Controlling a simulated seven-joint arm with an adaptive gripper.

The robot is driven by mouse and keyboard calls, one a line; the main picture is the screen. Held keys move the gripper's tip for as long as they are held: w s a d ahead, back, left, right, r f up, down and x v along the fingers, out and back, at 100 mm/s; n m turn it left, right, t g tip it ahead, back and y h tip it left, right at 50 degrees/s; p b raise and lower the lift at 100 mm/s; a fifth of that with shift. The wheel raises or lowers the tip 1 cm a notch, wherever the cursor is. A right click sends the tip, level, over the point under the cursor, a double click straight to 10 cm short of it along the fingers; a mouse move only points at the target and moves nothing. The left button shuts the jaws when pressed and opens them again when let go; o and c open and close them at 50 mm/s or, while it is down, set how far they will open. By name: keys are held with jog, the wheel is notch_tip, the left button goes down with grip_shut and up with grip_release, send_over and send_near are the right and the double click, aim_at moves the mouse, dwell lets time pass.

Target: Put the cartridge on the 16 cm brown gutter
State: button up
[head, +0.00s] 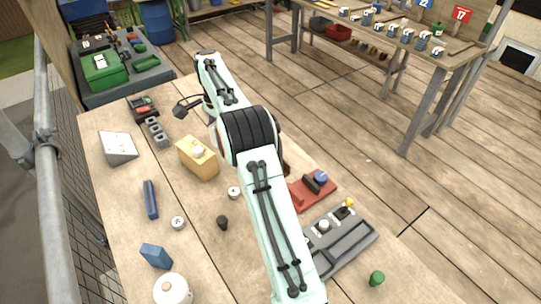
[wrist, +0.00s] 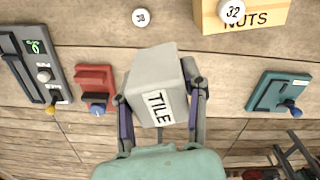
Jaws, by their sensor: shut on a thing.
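My gripper (wrist: 160,108) has its two fingers on either side of a pale grey block marked TILE (wrist: 163,72) and is shut on it. The block is tilted a little in the wrist view, and I cannot tell whether it touches the table. In the head view my arm hides the gripper and the block. I cannot pick out anything clearly marked as a cartridge or a 16 cm brown gutter in either view.
A yellow-brown NUTS box (head: 199,166) carries a round cap (wrist: 232,11). Nearby are a red fixture (head: 313,193), a grey panel (head: 345,246), a teal fixture (wrist: 270,96), a white wedge (head: 118,148) and a blue block (head: 155,256).

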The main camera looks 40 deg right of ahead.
jog(key=d+f+m, duration=0.3)
jog(key=d+f, duration=0.1)
jog(key=d, duration=0.7)
jog(key=shift+m, duration=0.3)
jog(key=s+d+f, duration=0.1)
jog(key=f, duration=0.2)
jog(key=s+d+f, duration=0.1)
jog(key=d+f, duration=0.1)
jog(key=f, duration=0.1)
jog(key=s+d+f, duration=0.1)
jog(key=f, duration=0.2)
jog(key=shift+d+f, duration=0.1)
jog(key=shift+d, duration=0.15)
jog(key=shift+w+f, duration=0.1)
jog(key=shift+f, duration=2)
jog(key=shift+f, duration=0.1)
jog(key=o, duration=1.1)
jog(key=shift+o, duration=0.2)
